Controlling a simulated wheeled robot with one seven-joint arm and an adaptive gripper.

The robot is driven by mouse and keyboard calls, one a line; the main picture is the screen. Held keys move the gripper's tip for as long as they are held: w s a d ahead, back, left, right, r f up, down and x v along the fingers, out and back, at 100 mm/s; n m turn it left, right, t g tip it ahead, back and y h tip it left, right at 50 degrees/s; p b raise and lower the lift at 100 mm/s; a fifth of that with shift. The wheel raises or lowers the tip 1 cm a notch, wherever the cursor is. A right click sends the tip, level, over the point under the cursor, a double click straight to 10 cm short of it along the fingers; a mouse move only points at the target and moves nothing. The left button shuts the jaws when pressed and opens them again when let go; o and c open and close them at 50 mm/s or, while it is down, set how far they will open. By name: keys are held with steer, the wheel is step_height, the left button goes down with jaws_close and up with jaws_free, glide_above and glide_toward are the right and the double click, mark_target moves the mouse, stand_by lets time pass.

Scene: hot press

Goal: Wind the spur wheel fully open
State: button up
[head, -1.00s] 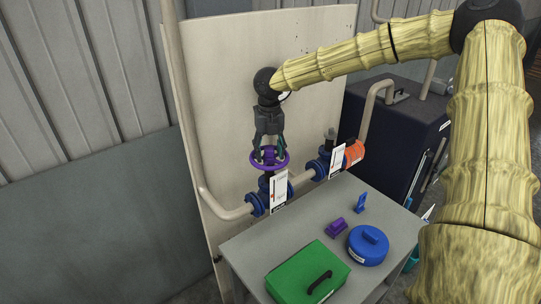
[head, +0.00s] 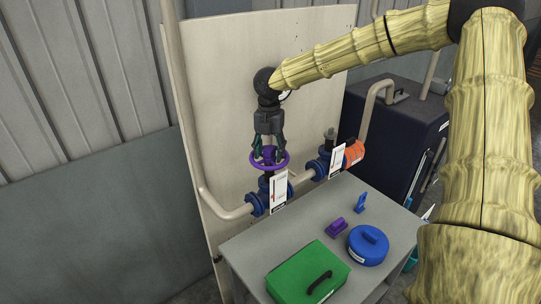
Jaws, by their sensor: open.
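The purple spur wheel (head: 285,165) lies flat on top of a blue valve (head: 257,204) on the beige pipe. My gripper (head: 269,160) points straight down over the wheel. Its fingers are open and reach to the wheel's middle, one on each side of the hub. Whether they touch the wheel I cannot tell. The wheel's far side is partly hidden by the fingers.
A second blue valve (head: 320,166) with a tag and an orange part (head: 354,153) sits right along the pipe. The grey table (head: 243,252) below holds a green box (head: 308,274), a blue round lidded thing (head: 368,246) and small purple and blue pieces. A pale panel (head: 222,100) stands close behind.

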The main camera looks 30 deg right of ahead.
steer(key=m, duration=0.6)
steer(key=shift+m+b, duration=0.35)
steer(key=shift+m, duration=0.05)
steer(key=shift+m+b, duration=0.55)
steer(key=shift+m, duration=2.55)
